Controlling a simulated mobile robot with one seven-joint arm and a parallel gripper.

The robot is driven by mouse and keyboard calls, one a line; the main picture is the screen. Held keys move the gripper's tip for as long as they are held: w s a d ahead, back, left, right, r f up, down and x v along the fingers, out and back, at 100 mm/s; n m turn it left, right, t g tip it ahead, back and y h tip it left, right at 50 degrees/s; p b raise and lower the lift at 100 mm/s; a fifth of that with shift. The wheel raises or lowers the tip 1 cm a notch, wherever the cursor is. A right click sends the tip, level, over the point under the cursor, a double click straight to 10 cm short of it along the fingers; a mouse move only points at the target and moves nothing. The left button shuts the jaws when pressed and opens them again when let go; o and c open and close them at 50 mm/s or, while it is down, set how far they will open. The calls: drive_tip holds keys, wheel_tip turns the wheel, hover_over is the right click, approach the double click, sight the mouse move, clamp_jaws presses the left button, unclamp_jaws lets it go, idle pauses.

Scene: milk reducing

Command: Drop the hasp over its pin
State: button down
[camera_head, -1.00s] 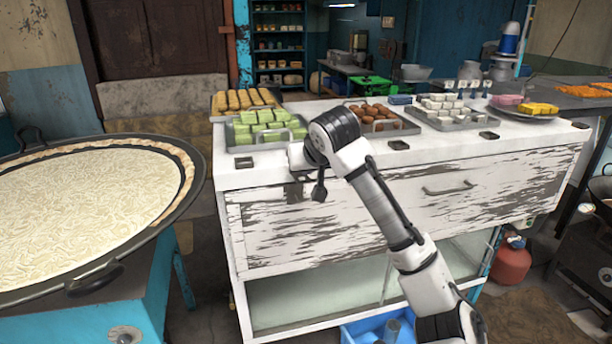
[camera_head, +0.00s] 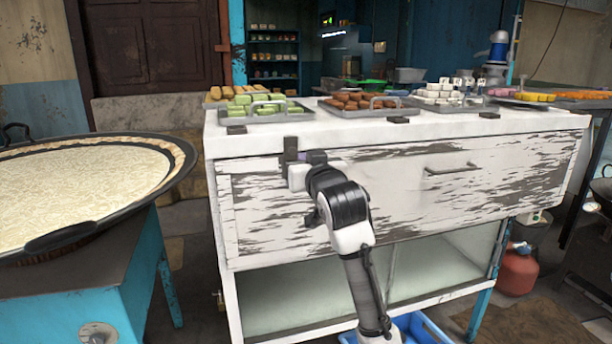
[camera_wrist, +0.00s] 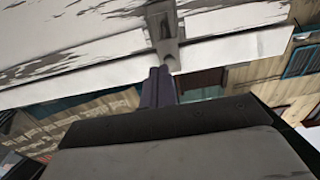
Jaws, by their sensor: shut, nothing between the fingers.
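The hasp (camera_head: 290,148) is a small grey metal strap at the top edge of the white cabinet's drawer front, left of its middle. In the wrist view the hasp (camera_wrist: 165,27) hangs against the scratched white front. The pin cannot be told apart from the hasp's metal. My gripper (camera_head: 313,157) is at the drawer front, just right of the hasp in the head view. In the wrist view its dark purple fingers (camera_wrist: 158,84) are together and empty, their tips close to the hasp's end. Whether they touch it I cannot tell.
The white cabinet (camera_head: 440,170) has trays of sweets on top and a drawer handle (camera_head: 451,169) to the right. A wide pan (camera_head: 85,195) on a blue stand is at the left. A blue crate (camera_head: 420,328) lies below, and a red canister (camera_head: 517,270) at the right.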

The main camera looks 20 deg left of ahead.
drive_tip(key=shift+w+a+f+t+y+b, duration=0.25)
drive_tip(key=shift+f+t+y+b, duration=0.3)
drive_tip(key=shift+b, duration=0.4)
drive_tip(key=shift+w+a+f+t+y+b, duration=0.15)
drive_tip(key=shift+w+f+t+y+b, duration=0.2)
drive_tip(key=shift+t+b, duration=0.5)
drive_tip(key=shift+w+a+f+t+y+b, duration=0.25)
drive_tip(key=shift+f+t+b, duration=0.25)
drive_tip(key=shift+b, duration=0.55)
drive_tip(key=shift+s+d, duration=0.1)
drive_tip(key=shift+s, duration=0.05)
